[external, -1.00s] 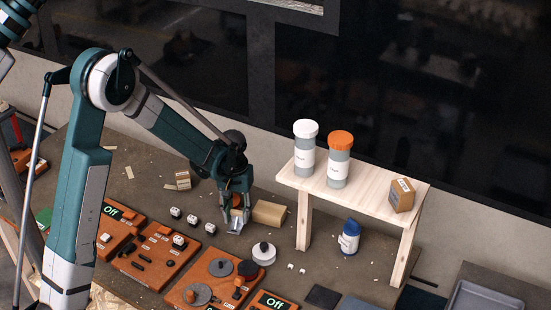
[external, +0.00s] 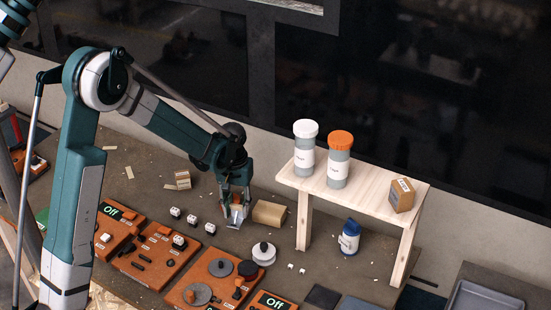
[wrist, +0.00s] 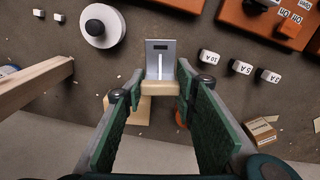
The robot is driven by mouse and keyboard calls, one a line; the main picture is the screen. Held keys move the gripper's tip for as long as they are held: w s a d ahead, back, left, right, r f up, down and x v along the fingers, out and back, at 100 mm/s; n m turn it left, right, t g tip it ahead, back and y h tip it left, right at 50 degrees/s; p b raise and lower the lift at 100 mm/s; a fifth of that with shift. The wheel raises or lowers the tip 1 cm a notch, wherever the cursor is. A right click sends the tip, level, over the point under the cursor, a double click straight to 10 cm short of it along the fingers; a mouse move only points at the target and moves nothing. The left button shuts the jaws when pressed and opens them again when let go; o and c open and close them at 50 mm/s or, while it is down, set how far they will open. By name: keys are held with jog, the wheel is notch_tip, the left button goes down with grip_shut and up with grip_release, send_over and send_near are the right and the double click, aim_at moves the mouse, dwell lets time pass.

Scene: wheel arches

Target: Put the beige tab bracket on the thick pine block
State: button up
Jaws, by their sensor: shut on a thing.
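My gripper (wrist: 158,92) is shut on the tab bracket, with one finger on each side of its beige bar (wrist: 157,88). The bracket's grey metal plate (wrist: 160,60), with a dark slot and a white stripe, points away from the palm in the wrist view. In the external view my gripper (external: 236,203) points down and the plate (external: 237,216) shows at its fingertips. The thick pine block (external: 269,213) rests on the bench just right of my gripper. In the wrist view a pale tan part of it (wrist: 140,114) seems to show behind the left finger.
A wooden shelf (external: 385,200) with white-capped (external: 304,150) and orange-capped bottles (external: 339,160) and a small carton (external: 401,195) stands at the right. A white round knob piece (external: 264,253) lies in front. Orange panels (external: 155,256) and small white cubes (external: 192,220) lie at front left.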

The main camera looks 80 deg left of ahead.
jog(key=shift+w, duration=0.1)
jog(key=w+a+r+m, duration=0.1)
jog(key=w+a, duration=0.1)
jog(key=w, duration=0.2)
jog(key=w+a+r+m+b, duration=0.1)
jog(key=w+a+r, duration=0.1)
jog(key=w, duration=0.3)
jog(key=w+a+r, duration=0.2)
jog(key=w+a, duration=0.2)
jog(key=w, duration=0.1)
jog(key=shift+w+r+m, duration=0.15)
jog(key=shift+m, duration=0.25)
jog(key=shift+a, duration=0.1)
send_over(273, 205)
jog(key=shift+f, duration=3.15)
jog(key=shift+f, duration=1.85)
jog(key=shift+f+b, duration=0.2)
jog(key=shift+b, duration=0.2)
